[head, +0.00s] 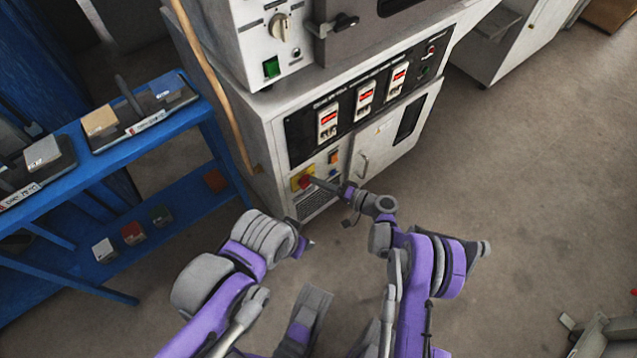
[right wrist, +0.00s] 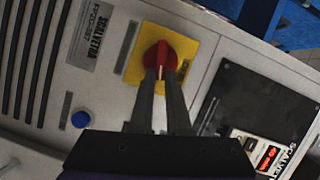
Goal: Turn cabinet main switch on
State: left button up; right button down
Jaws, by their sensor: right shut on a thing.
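The cabinet main switch is a red rotary knob (right wrist: 158,55) on a yellow plate (right wrist: 187,47), low on the white cabinet's front panel. It also shows in the head view as a small red knob (head: 304,181), partly covered by my gripper's tip. My right gripper (right wrist: 161,76) is shut on the red knob, with one finger on each side of its grip. In the head view my right gripper (head: 318,183) reaches in from the right. My left gripper (head: 307,244) is in front of the cabinet, clear of it; its fingers are too small to judge.
A blue button (right wrist: 81,119) and vent slots are beside the switch. The cabinet (head: 270,135) carries red-lit displays (head: 328,118) and a door handle (head: 362,165). A blue shelf (head: 150,143) with tile samples stands at left. The floor at right is mostly clear.

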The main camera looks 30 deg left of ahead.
jog(key=shift+w+f+m+y, duration=0.1)
jog(key=shift+f+m+y, duration=0.15)
jog(key=shift+m, duration=0.45)
jog(key=shift+f+m+y, duration=0.1)
jog(key=shift+m+y, duration=0.25)
jog(key=shift+m, duration=0.35)
jog(key=c, duration=0.9)
grip_release()
jog(key=d+p, duration=0.2)
jog(key=d, duration=0.9)
jog(key=shift+f, duration=0.1)
